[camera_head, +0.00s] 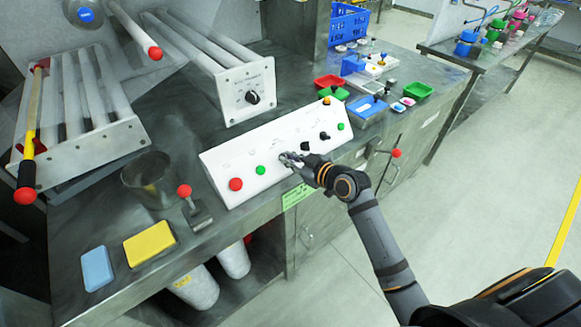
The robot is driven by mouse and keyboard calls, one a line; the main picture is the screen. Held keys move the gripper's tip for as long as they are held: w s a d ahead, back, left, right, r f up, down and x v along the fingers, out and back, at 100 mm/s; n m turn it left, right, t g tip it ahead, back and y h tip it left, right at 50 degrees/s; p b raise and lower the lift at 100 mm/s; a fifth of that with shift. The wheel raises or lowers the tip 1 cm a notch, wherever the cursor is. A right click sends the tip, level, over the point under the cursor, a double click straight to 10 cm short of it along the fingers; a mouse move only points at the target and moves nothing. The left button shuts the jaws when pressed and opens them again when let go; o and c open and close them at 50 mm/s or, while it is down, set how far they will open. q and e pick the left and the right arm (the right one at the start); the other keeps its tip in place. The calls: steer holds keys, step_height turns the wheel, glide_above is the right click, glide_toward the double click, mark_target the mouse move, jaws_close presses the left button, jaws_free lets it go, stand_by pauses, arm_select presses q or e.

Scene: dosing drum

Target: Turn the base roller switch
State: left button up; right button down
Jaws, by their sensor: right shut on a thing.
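A white sloped control panel (221,160) lies on the metal bench. It carries a red button (236,184), green buttons (261,170), black rotary switches (324,136) and an orange button (326,101). My right gripper (286,158) reaches in from the right and is at the middle of the panel face, shut on a switch there. The fingers hide most of that switch, so its turn cannot be read. The panel's lettering is too small to read, so I cannot tell which switch is the base roller switch. My left gripper is not in view.
A roller unit with a black dial (253,97) stands behind the panel. A lever with a red ball (184,190), a yellow sponge (149,243) and a blue sponge (97,268) lie left. Small red and green trays (418,91) stand right. Another red-knobbed lever (396,153) sticks out at the bench front.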

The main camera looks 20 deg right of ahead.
steer(key=shift+n+g+y+b, duration=0.45)
steer(key=shift+n+b, duration=0.85)
steer(key=shift+n, duration=0.5)
steer(key=c, duration=1.4)
jaws_free()
steer(key=shift+w, duration=0.15)
steer(key=shift+d, duration=0.1)
steer(key=shift+v, duration=3.7)
